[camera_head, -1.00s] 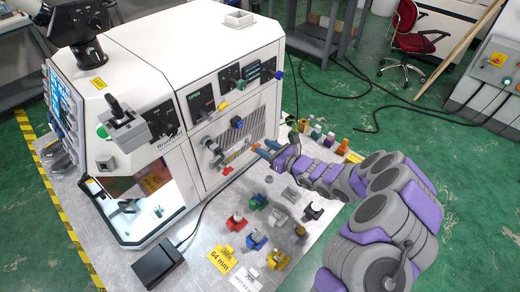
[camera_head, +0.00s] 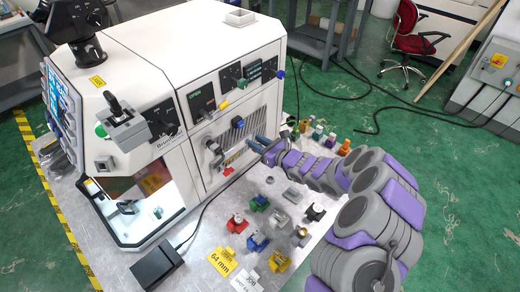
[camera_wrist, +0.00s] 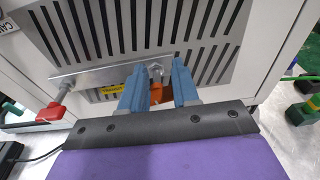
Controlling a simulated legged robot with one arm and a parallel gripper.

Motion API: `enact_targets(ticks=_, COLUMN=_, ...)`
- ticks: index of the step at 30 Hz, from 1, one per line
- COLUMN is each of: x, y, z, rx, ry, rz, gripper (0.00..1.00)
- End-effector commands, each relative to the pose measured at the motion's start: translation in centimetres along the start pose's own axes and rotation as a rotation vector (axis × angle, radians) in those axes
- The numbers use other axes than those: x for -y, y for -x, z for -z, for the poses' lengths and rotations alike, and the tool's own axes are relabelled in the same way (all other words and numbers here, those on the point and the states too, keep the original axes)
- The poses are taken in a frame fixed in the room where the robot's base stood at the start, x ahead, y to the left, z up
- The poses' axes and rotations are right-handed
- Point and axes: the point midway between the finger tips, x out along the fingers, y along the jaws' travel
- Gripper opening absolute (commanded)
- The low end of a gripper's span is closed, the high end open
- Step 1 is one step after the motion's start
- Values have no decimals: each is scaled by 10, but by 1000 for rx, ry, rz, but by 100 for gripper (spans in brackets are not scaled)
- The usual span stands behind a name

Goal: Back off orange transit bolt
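The orange transit bolt (camera_wrist: 156,94) shows in the wrist view between my two blue fingers, below a silver hex head (camera_wrist: 155,72) on a metal bar (camera_wrist: 95,77). My gripper (camera_wrist: 159,88) is open, with one finger on each side of the orange part and gaps visible beside it. I cannot tell whether either finger touches it. In the head view my gripper (camera_head: 257,143) is at the lower right of the white machine's front (camera_head: 180,125), by the vented panel. The fingers hide the bolt there.
A red knob (camera_wrist: 51,112) is at the bar's left end. The vented panel (camera_wrist: 150,25) is close behind the fingers. Several small coloured fixtures, including a blue one (camera_head: 257,241), stand on the metal table (camera_head: 205,232). A black pedal box (camera_head: 157,263) with a cable lies at the front.

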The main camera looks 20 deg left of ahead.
Motion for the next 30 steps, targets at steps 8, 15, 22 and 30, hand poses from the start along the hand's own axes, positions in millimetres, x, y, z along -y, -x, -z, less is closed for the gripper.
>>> enact_targets(ticks=8, x=-9, y=-3, z=2, rx=-5, ry=0, rz=-17, gripper=5)
enact_targets(ticks=15, x=-13, y=-5, z=6, rx=-2, ry=56, rz=-12, gripper=5)
enact_targets(ticks=22, x=-14, y=-5, z=4, rx=-9, ry=106, rz=-6, gripper=42)
enact_targets(ticks=30, x=-9, y=-3, z=2, rx=-5, ry=103, rz=1, gripper=59)
